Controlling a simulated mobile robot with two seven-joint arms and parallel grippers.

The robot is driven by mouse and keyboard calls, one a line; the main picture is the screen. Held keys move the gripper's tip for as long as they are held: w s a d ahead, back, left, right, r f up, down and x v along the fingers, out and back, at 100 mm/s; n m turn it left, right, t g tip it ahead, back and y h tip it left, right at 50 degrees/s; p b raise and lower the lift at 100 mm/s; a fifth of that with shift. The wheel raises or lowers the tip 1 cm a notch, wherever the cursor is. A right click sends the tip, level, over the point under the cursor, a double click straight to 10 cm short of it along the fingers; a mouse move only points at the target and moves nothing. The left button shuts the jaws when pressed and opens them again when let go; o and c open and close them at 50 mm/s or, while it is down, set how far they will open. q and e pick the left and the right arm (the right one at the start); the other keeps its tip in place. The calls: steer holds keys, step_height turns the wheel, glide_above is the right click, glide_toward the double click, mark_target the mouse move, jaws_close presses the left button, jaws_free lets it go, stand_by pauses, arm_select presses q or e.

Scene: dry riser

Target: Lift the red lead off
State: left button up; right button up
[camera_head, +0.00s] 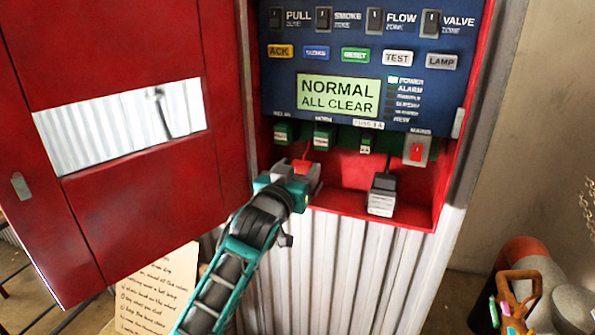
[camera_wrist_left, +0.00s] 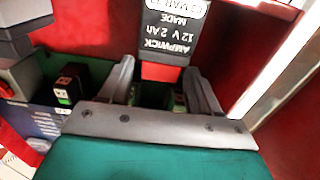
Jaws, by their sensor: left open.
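The red lead's end (camera_wrist_left: 160,72) shows as a red block against a black battery (camera_wrist_left: 175,30) with white lettering in the left wrist view. My left gripper (camera_wrist_left: 161,82) is open, with one finger on each side of the red block; contact cannot be told. In the head view, my left gripper (camera_head: 304,178) reaches into the lower bay of the red cabinet and hides most of that battery. A bit of red (camera_head: 301,164) shows just above its fingers. My right gripper is out of view.
The red cabinet door (camera_head: 120,215) hangs open at left. A grey-black block (camera_head: 382,195) stands right of my gripper in the bay. Green modules (camera_head: 323,136) and a red mains switch (camera_head: 417,151) sit above. The bay's red wall (camera_wrist_left: 248,60) is close beside one finger.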

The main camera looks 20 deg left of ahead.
arm_select(q)
steer(key=shift+c, duration=0.2)
jaws_close()
stand_by(0.5)
